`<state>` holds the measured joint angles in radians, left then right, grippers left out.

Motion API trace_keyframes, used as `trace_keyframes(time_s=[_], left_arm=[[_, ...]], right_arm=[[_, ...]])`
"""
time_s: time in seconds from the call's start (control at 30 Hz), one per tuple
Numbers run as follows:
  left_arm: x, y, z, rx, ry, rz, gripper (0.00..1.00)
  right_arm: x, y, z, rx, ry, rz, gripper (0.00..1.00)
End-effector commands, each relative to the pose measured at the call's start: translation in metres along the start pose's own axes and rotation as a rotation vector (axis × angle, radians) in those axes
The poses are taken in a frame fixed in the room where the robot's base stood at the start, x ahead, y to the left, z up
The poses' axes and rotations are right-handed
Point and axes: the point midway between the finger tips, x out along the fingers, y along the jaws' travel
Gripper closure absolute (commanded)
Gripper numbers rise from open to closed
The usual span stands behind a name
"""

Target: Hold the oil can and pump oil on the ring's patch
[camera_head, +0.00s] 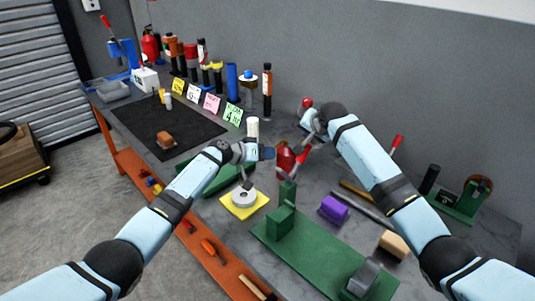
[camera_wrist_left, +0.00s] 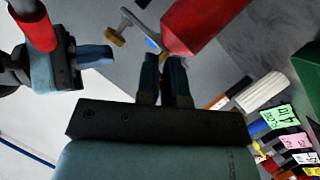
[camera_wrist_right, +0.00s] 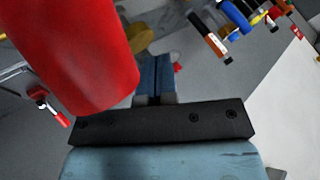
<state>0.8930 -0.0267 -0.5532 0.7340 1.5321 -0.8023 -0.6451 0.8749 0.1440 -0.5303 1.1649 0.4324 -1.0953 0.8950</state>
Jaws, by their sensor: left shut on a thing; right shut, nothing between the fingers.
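The red oil can (camera_head: 285,158) is in the middle of the head view, above the bench's far part. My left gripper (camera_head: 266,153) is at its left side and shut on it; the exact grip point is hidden. In the left wrist view, red can body (camera_wrist_left: 200,20) shows just beyond the closed fingers (camera_wrist_left: 165,75). The grey-white ring (camera_head: 243,197) lies on a yellow square (camera_head: 236,212), nearer than the can and left of it. I cannot make out its patch. My right gripper (camera_head: 309,138) is shut and empty near the can's right side; it also shows in the right wrist view (camera_wrist_right: 155,75).
A large red cylinder (camera_wrist_right: 80,50) is close beside my right gripper. A green base plate (camera_head: 310,262), a purple block (camera_head: 333,208) and a wooden block (camera_head: 394,244) lie in front. Bottles, coloured cards (camera_head: 211,103) and a black mat (camera_head: 165,130) are at left.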

Motion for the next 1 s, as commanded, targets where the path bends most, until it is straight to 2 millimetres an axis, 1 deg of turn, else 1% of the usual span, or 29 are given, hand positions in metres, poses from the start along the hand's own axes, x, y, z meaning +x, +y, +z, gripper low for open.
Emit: trace_keyframes(time_s=[0.57,1.0], left_arm=[[0.0,0.0001,-0.0001,0.0,0.0,0.0,1.0],[0.0,0.0001,-0.0001,0.0,0.0,0.0,1.0]], right_arm=[[0.0002,0.0002,0.0002,0.0,0.0,0.0,1.0],[0.0062,0.0046,0.0045,0.0,0.0,0.0,1.0]])
